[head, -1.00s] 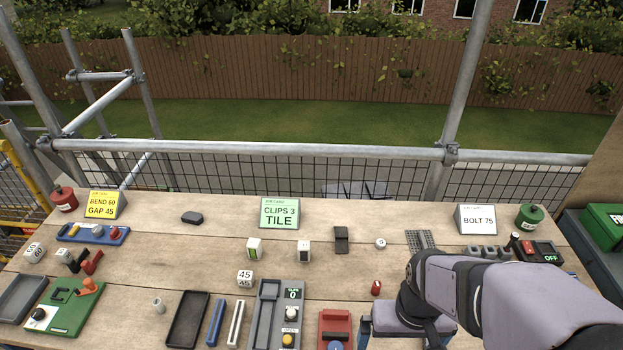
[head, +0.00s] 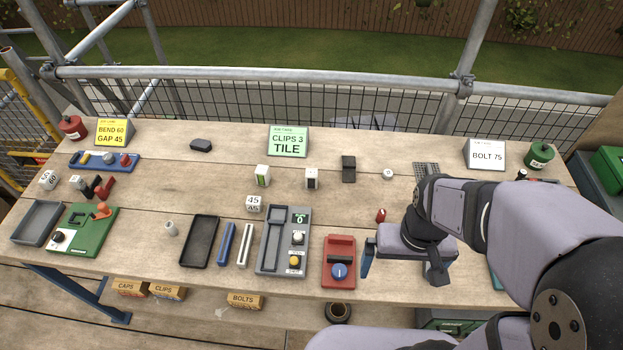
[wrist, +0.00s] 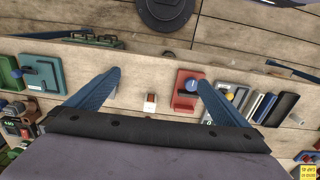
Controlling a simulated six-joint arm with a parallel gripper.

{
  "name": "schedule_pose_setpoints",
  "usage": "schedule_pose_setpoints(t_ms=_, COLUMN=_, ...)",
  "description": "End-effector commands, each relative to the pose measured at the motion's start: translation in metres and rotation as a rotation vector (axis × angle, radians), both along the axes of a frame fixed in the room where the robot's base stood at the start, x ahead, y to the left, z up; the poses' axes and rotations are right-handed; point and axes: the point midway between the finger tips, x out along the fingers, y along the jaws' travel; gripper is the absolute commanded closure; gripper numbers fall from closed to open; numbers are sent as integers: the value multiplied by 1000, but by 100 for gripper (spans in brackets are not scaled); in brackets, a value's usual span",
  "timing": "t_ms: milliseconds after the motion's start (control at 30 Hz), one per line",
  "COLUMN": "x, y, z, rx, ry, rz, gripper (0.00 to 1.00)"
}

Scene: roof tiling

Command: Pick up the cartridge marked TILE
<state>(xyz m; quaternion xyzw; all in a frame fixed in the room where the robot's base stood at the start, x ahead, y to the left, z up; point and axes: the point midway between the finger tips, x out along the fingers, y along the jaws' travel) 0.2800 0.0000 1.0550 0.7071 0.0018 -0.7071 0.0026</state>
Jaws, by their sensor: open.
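Two small upright white blocks stand mid-table in the head view: one with a green stripe (head: 263,176), one with a dark face (head: 312,178). They look like cartridges, but I cannot read TILE on either. The word TILE is legible on the green job card (head: 288,141) behind them. My gripper (head: 404,268) is open and empty, over the table to the right of and nearer than both blocks. Its two blue fingers are spread apart in the wrist view (wrist: 158,79). A small white-and-reddish block (wrist: 150,103) shows between them there; its marking is unreadable.
A red device with a blue knob (head: 339,262) stands just left of my gripper. A grey device with buttons (head: 284,240) is further left. A small red item (head: 381,215) stands behind my gripper. Bare wood lies around the white blocks.

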Motion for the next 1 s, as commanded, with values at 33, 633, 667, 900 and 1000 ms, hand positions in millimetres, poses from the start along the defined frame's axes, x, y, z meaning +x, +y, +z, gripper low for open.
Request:
schedule_pose_setpoints(t_ms=33, x=0, y=0, z=0, rx=0, ry=0, rz=0, gripper=0)
schedule_pose_setpoints(t_ms=633, x=0, y=0, z=0, rx=0, ry=0, rz=0, gripper=47)
schedule_pose_setpoints(t_ms=667, x=0, y=0, z=0, rx=0, ry=0, rz=0, gripper=47)
schedule_pose_setpoints(t_ms=900, x=1, y=0, z=6, rx=0, ry=-2, rz=0, gripper=47)
schedule_pose_setpoints(t_ms=1000, x=2, y=0, z=17, rx=0, ry=-6, rz=0, gripper=47)
